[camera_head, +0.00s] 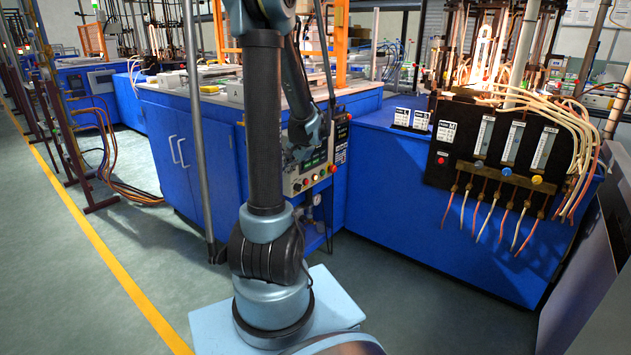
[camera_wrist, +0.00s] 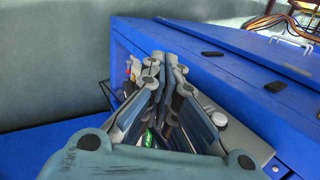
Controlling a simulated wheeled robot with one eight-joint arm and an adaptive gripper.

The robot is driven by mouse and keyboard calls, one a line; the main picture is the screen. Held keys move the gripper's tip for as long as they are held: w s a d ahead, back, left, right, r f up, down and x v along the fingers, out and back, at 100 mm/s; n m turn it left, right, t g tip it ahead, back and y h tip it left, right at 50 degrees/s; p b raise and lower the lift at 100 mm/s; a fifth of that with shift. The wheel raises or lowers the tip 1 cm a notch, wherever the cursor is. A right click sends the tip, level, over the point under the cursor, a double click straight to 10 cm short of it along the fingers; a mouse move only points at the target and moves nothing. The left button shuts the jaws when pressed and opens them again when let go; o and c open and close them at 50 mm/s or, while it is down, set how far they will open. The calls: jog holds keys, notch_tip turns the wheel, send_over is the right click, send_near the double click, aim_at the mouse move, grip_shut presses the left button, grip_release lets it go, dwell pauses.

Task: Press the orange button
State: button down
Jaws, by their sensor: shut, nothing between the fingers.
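My gripper (camera_wrist: 166,60) is shut and empty, its fingers together in the wrist view. In the head view my gripper (camera_head: 303,152) is in front of the upper part of a grey control box (camera_head: 290,184) on the blue cabinet's corner. The box has a lit display and a row of small coloured buttons (camera_head: 306,182) below my gripper. They are too small to tell which is orange. In the wrist view the fingers cover most of the box (camera_wrist: 250,143); a white round knob (camera_wrist: 219,118) shows beside them. Whether the fingers touch the box cannot be told.
A blue cabinet (camera_head: 178,150) stands behind my arm. A black panel (camera_head: 440,177) at the right carries flow tubes, hoses, a red button and coloured knobs, one of them orange (camera_head: 537,180). Green floor (camera_head: 400,270) is clear before the right cabinet.

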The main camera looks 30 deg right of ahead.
aim_at(315, 177)
jog(key=d+f+m+t, duration=0.1)
jog(key=d+f, duration=0.3)
jog(key=d, duration=0.4)
jog(key=d+f+m+t, duration=0.1)
jog(key=d+f+m, duration=0.3)
jog(key=d, duration=0.4)
jog(key=s+d+f+m+t+h, duration=0.1)
jog(key=d+f, duration=0.3)
jog(key=d, duration=0.4)
jog(key=shift+f+m, duration=0.35)
jog(key=shift+m, duration=0.35)
jog(key=w+a, duration=0.3)
jog(key=w, duration=0.5)
jog(key=shift+w+a+r, duration=0.1)
jog(key=shift+w+a, duration=0.35)
jog(key=shift+w, duration=0.25)
dwell(0.8)
jog(key=shift+s, duration=0.15)
jog(key=shift+s+d, duration=0.35)
jog(key=shift+s, duration=0.35)
